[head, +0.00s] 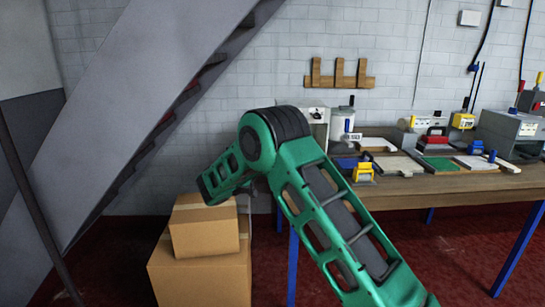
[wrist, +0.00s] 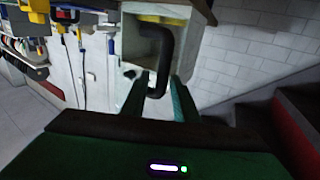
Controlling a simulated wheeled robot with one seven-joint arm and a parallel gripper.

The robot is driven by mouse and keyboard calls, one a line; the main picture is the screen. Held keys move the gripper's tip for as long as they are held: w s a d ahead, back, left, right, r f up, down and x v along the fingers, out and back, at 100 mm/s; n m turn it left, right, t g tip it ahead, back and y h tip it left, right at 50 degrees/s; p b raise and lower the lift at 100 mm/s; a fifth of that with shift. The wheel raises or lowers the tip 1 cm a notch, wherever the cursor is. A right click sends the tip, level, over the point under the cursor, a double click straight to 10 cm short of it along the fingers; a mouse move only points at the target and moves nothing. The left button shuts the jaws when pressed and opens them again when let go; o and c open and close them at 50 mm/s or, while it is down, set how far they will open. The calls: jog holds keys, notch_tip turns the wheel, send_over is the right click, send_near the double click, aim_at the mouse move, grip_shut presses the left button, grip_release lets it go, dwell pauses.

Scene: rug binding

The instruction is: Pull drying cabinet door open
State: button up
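In the wrist view a pale box-like cabinet (wrist: 130,48) stands ahead, with a recessed-looking grey face and a yellow strip near its top. A thick dark curved handle (wrist: 166,45) stands out in front of it. My gripper (wrist: 160,80) has its two fingers apart, one on each side of the handle's lower end. I cannot tell whether either finger touches it. In the head view a white cabinet (head: 319,115) shows at the left back of the bench, partly behind my green arm. My gripper is hidden there. How far the door stands open is unclear.
Cardboard boxes (head: 204,229) are stacked left of the bench. A staircase (head: 150,90) slopes along the left. Red floor (head: 440,250) lies clear below the bench.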

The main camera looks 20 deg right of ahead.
jog(key=v, duration=0.9)
jog(key=shift+a, duration=0.2)
jog(key=shift+s, duration=0.1)
jog(key=s+d+m+g+y, duration=0.25)
jog(key=s+d+g, duration=0.65)
jog(key=s+d, duration=1.45)
jog(key=s+d+f+n+g+y, duration=0.1)
jog(key=s+y, duration=0.1)
jog(key=s, duration=0.5)
jog(key=s+d+f+n+g+y, duration=0.1)
jog(key=s+g+y, duration=0.15)
jog(key=s, duration=0.45)
jog(key=s+a+f+n+y, duration=0.1)
jog(key=s+a, duration=0.3)
jog(key=s, duration=0.5)
jog(key=s+a+f+n+y, duration=0.1)
jog(key=s+a+y, duration=0.3)
jog(key=s, duration=0.6)
jog(key=shift+a+f+n+g, duration=0.25)
jog(key=shift+a+n+g, duration=0.1)
jog(key=shift+s+d, duration=0.1)
